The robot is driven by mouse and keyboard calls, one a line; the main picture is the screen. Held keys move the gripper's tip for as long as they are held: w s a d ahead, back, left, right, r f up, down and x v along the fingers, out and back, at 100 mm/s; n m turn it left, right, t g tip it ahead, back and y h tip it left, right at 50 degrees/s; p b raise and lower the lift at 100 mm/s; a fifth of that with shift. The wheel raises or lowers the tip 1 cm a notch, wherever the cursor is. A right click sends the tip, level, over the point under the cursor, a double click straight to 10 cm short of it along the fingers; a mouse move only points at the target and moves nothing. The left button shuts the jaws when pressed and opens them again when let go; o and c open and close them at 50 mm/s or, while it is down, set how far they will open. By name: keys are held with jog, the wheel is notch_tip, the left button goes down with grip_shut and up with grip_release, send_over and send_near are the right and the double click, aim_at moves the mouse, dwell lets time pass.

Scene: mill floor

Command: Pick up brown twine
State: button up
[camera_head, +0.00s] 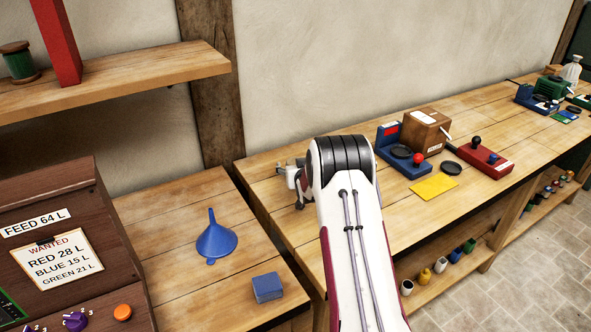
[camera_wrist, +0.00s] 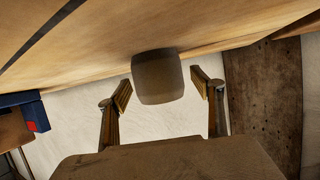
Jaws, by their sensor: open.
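A brown, rounded cylinder that looks like the brown twine (camera_wrist: 158,78) shows in the wrist view, where the picture is upside down. It appears to stand on the wooden table top, with the pale wall behind it. My gripper (camera_wrist: 161,84) is open, with one finger on each side of the twine and a visible gap to each. I cannot tell how deep the twine sits between the fingers. In the head view my white arm hides the twine and most of my gripper.
A blue funnel (camera_head: 215,240) and blue block (camera_head: 267,287) are on the nearer bench (camera_head: 165,215). Right of my arm are a blue device (camera_head: 404,165), brown box (camera_head: 427,130), yellow sheet (camera_head: 434,187) and red device (camera_head: 484,160). A wooden post (camera_wrist: 262,105) stands by the wall.

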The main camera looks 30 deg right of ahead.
jog(key=c, duration=1.3)
jog(key=shift+o, duration=0.2)
jog(key=shift+r, duration=0.15)
jog(key=shift+r, duration=4.9)
